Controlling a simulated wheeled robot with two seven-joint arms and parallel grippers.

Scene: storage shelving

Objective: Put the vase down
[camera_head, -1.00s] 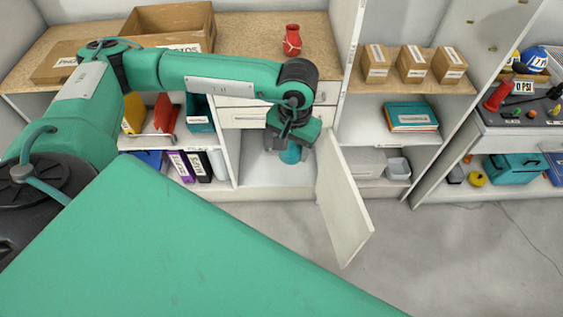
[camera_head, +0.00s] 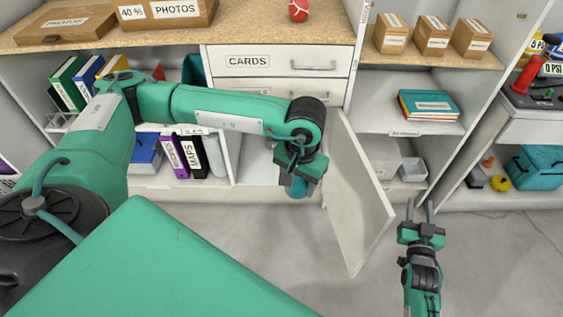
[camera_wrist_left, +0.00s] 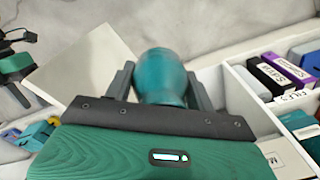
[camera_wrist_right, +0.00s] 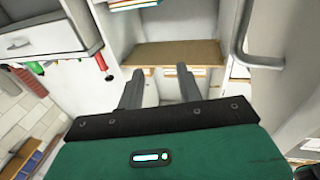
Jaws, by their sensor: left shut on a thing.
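My left gripper (camera_head: 299,180) hangs in front of the open lower compartment of the cabinet, left of its open door. It is shut on a teal vase (camera_wrist_left: 161,77), which sits between the two fingers in the left wrist view. In the head view only a small part of the vase (camera_head: 297,188) shows below the gripper. The vase is held in the air. My right gripper (camera_head: 420,211) is at the lower right of the head view. Its fingers are apart and empty, as the right wrist view (camera_wrist_right: 160,90) shows.
The open white cabinet door (camera_head: 357,200) stands right of the vase. Binders (camera_head: 192,156) fill the shelf on the left. A red vase (camera_head: 298,10) stands on the wooden counter (camera_head: 250,30). The grey floor (camera_head: 330,285) in front is clear.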

